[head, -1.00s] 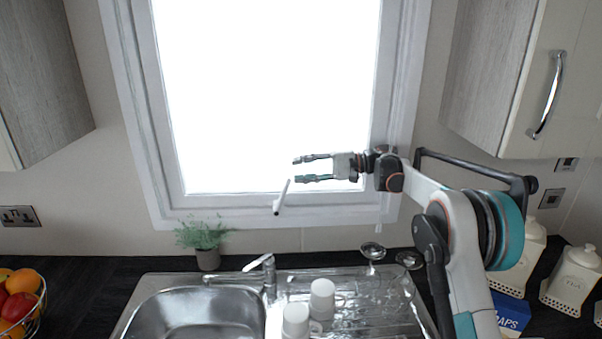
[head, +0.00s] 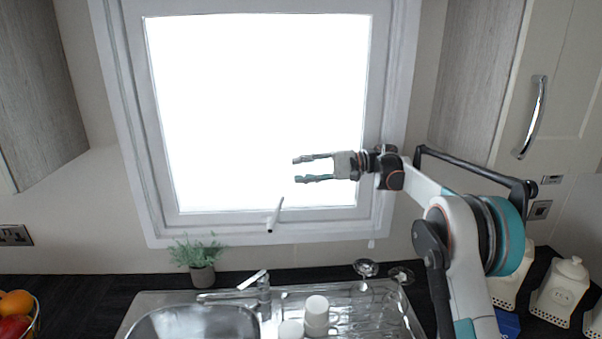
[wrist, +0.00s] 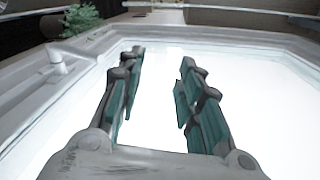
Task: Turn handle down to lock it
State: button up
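The white window handle (head: 275,215) sits on the bottom rail of the window frame (head: 230,228). It tilts, with its free end up and a little to the right, over the bright pane. My gripper (head: 297,170) is in front of the pane, above and slightly right of the handle in the head view. Its two fingers point left and stand apart with nothing between them. In the wrist view the open fingers (wrist: 160,62) show against the bright pane, and the handle (wrist: 57,62) is at the left, outside the fingers. I see no contact with it.
A sink (head: 195,325) with a tap (head: 263,295), white cups (head: 316,310) and glasses (head: 366,268) lies below the window. A potted plant (head: 202,272) stands below left of the handle. Wall cupboards flank the window. White canisters (head: 560,290) stand at the right.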

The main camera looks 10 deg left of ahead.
notch_tip(320, 180, up, 6)
jog(key=d+p, duration=0.2)
jog(key=shift+p, duration=0.4)
jog(key=shift+s+f, duration=0.1)
dwell(0.3)
grip_shut()
jog(key=shift+p, duration=0.3)
